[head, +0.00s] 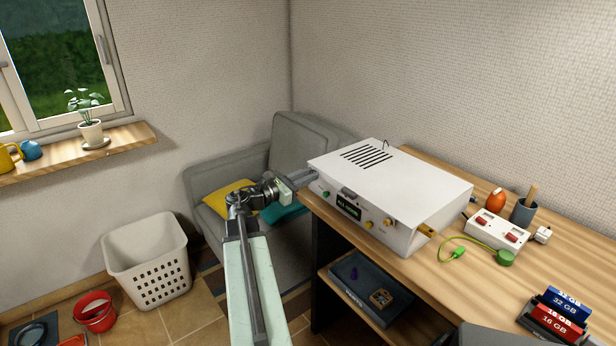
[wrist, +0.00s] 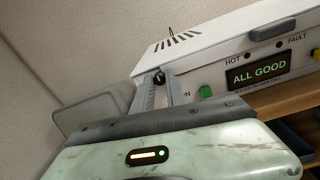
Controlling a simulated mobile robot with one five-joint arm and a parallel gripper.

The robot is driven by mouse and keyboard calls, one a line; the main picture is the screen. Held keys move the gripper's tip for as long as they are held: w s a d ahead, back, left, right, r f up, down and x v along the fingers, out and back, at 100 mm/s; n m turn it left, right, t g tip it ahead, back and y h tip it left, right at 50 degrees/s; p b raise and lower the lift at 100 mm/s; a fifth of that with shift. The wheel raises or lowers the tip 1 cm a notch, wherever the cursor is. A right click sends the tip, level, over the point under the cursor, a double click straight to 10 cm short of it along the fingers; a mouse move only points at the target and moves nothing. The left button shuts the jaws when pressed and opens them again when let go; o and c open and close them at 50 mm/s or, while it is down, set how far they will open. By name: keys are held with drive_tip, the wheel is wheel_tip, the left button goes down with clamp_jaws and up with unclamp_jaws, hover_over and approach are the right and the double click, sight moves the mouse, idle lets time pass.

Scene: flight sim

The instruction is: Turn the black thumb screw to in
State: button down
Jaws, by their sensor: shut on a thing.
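The white tester box (head: 420,185) stands on the wooden bench, its front panel reading "ALL GOOD". The black thumb screw (wrist: 158,77) shows in the wrist view at the left end of that panel, between my fingertips. In the head view the screw is hidden by my gripper (head: 312,177). My gripper, which also shows in the wrist view (wrist: 159,84), is shut on the screw. Its two fingers lie on either side of the screw's head. I cannot tell how far the screw is turned.
A green button (wrist: 205,92) sits just right of my fingers. A grey handle (wrist: 272,30) juts from the panel. Yellow knobs (head: 387,222) are farther along it. A grey sofa (head: 300,145) stands behind the bench's left end. A white basket (head: 147,262) is on the floor at left.

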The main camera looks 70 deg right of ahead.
drive_tip(key=shift+a+f+m, duration=0.1)
drive_tip(key=shift+m, duration=0.2)
drive_tip(key=m, duration=2.1)
drive_tip(key=shift+g, duration=0.4)
drive_tip(key=m, duration=0.9)
drive_tip(key=shift+m, duration=0.3)
drive_tip(key=shift+m+y, duration=0.3)
drive_tip(key=shift+m, duration=1.6)
